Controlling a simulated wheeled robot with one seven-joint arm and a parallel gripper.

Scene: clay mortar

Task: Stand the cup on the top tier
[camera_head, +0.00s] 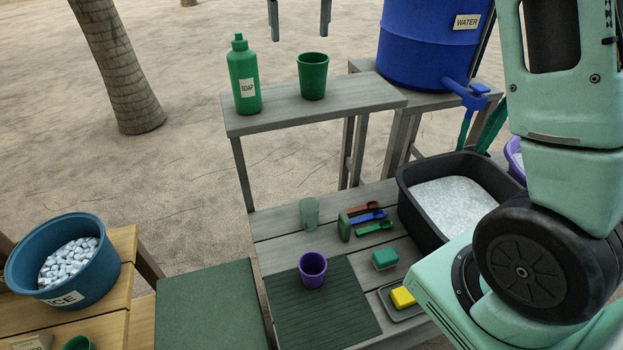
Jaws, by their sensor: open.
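A green cup (313,76) stands upright on the grey wooden top tier (350,98), right of a green soap bottle (244,76). My gripper (299,28) shows only as two fingertips at the top edge. They are wide apart with nothing between them, and appear above the green cup, clear of it. A purple cup (312,270) stands on the dark ribbed mat (330,310) on the lower tier. A pale translucent green cup (309,213) stands behind it. Another green cup (78,343) is cut off at the bottom left.
The lower tier holds coloured scoops (368,216), a green sponge (385,259), a yellow block (403,297) and a black tub (445,205). A blue water barrel (425,45) stands behind right. A blue ice bucket (65,262) is at left. My arm covers the right side.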

